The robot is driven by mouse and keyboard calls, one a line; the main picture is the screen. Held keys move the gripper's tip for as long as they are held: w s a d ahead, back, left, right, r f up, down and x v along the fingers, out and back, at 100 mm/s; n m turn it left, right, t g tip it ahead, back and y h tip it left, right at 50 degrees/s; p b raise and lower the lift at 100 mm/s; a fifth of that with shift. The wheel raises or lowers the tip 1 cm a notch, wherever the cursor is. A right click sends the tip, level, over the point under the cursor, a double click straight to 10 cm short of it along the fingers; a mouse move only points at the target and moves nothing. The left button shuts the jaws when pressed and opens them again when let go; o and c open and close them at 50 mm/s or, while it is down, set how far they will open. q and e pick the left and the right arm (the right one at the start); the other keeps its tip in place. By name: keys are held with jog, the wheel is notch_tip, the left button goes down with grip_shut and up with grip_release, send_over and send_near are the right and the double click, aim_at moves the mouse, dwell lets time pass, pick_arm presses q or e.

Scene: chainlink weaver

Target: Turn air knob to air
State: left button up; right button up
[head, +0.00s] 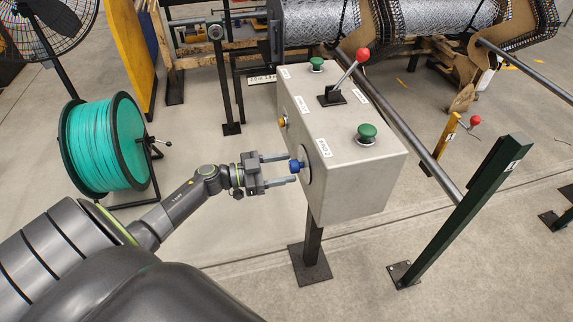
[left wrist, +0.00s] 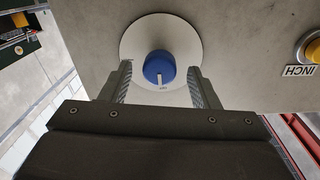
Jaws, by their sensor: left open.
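The air knob (head: 295,166) is a small blue knob on a round white dial plate on the left side face of the grey control box (head: 365,185). In the left wrist view the blue knob (left wrist: 159,67) has a white pointer mark toward the bottom of the picture, with tiny lettering below it too small to read. My left gripper (head: 277,170) is open, its two fingers pointing at the knob. In the left wrist view its fingertips (left wrist: 160,75) stand on either side of the knob, with gaps showing. My right gripper is not in view.
A yellow button (left wrist: 313,50) labelled INCH is on the same face. The box top has green buttons (head: 367,132) and a red-knobbed lever (head: 362,55). A teal wire spool (head: 100,146) stands left of my arm. A dark green post (head: 460,210) stands to the right.

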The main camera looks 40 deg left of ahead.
pick_arm(q)
jog(key=shift+w+d, duration=0.4)
jog(key=shift+w, duration=0.05)
jog(key=c, duration=1)
